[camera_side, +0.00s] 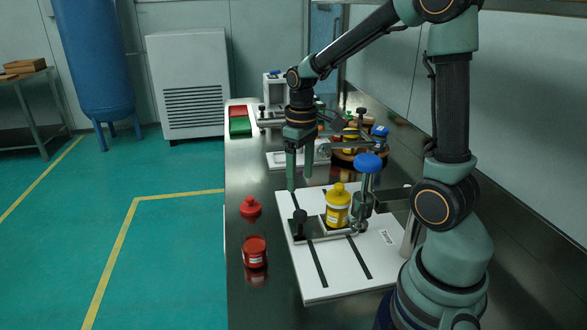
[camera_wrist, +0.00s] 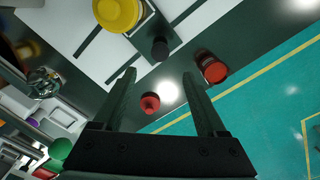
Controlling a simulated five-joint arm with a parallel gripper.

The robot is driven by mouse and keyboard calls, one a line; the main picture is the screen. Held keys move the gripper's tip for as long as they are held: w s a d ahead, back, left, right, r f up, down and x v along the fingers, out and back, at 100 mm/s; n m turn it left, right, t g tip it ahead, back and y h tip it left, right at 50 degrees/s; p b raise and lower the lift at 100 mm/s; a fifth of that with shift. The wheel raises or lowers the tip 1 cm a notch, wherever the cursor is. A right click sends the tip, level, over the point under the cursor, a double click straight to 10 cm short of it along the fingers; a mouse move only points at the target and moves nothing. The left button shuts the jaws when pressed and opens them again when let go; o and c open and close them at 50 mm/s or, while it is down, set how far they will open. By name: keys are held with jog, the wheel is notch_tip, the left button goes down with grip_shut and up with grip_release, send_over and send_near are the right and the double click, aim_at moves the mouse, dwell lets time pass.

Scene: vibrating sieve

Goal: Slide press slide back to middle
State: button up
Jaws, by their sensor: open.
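A white press board (camera_side: 318,287) with dark slots lies on the dark bench. A grey slide plate (camera_side: 318,237) sits across it, with a black knob (camera_side: 300,215) at its left end. A yellow bottle (camera_side: 337,208) stands on the slide, left of the press post with its blue top knob (camera_side: 368,162). My gripper (camera_side: 299,184) is open and empty, above the board's far left edge, beyond and apart from the black knob. In the wrist view, the black knob (camera_wrist: 160,48) and yellow bottle (camera_wrist: 118,14) lie ahead of my open fingers (camera_wrist: 159,75).
A red jar (camera_side: 254,252) and a red cap (camera_side: 250,206) stand on the bench left of the board, near its edge. Several bottles and equipment crowd the back. Bench between jar and cap is bare.

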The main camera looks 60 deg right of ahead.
notch_tip(320, 180, up, 2)
jog(key=shift+r, duration=0.15)
dwell(0.3)
jog(key=s+a+r+t, duration=0.2)
jog(key=a+r, duration=0.1)
jog(key=a, duration=0.2)
jog(key=s+a+r+t, duration=0.3)
jog(key=a+r, duration=0.1)
jog(key=a, duration=0.2)
jog(key=shift+s+a+t, duration=0.15)
jog(key=shift+s+t, duration=0.1)
jog(key=shift+t, duration=0.05)
dwell(1.0)
